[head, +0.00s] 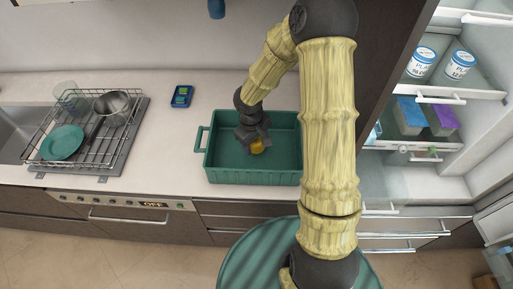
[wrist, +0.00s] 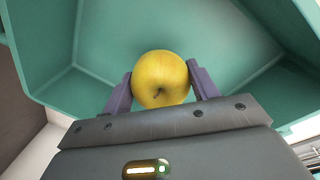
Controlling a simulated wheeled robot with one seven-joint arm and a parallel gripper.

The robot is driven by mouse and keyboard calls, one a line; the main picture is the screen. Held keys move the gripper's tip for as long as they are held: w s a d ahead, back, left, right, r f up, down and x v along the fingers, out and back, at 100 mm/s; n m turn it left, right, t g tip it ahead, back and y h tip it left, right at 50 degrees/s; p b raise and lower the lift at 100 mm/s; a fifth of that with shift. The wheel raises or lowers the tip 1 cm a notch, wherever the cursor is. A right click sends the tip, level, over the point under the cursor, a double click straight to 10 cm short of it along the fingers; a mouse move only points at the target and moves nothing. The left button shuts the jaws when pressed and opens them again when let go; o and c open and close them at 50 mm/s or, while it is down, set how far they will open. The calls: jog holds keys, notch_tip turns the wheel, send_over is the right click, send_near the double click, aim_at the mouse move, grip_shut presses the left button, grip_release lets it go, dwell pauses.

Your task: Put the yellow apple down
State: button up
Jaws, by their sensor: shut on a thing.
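The yellow apple (wrist: 160,78) is held between the two fingers of my gripper (wrist: 160,88) in the wrist view. I cannot tell whether the apple touches the crate's floor. My arm covers the crate's right end in the head view.
A dish rack (head: 88,128) with a teal plate (head: 63,142) and a pot (head: 112,106) stands at the left by the sink. A small blue device (head: 182,96) lies on the counter. An open fridge (head: 435,110) is at the right.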

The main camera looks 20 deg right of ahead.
aim_at(256, 149)
notch_tip(256, 149, down, 3)
jog(key=shift+s+a+f, duration=0.1)
jog(key=shift+f, duration=0.25)
jog(key=shift+f, duration=0.1)
jog(key=o, duration=1)
jog(key=shift+o, duration=0.2)
jog(key=r, duration=0.8)
jog(key=a+r, duration=0.1)
jog(key=r, duration=0.3)
jog(key=shift+s+r+p, duration=0.1)
jog(key=shift+s+p, duration=0.15)
jog(key=shift+p, duration=0.05)
jog(key=shift+s, duration=0.1)
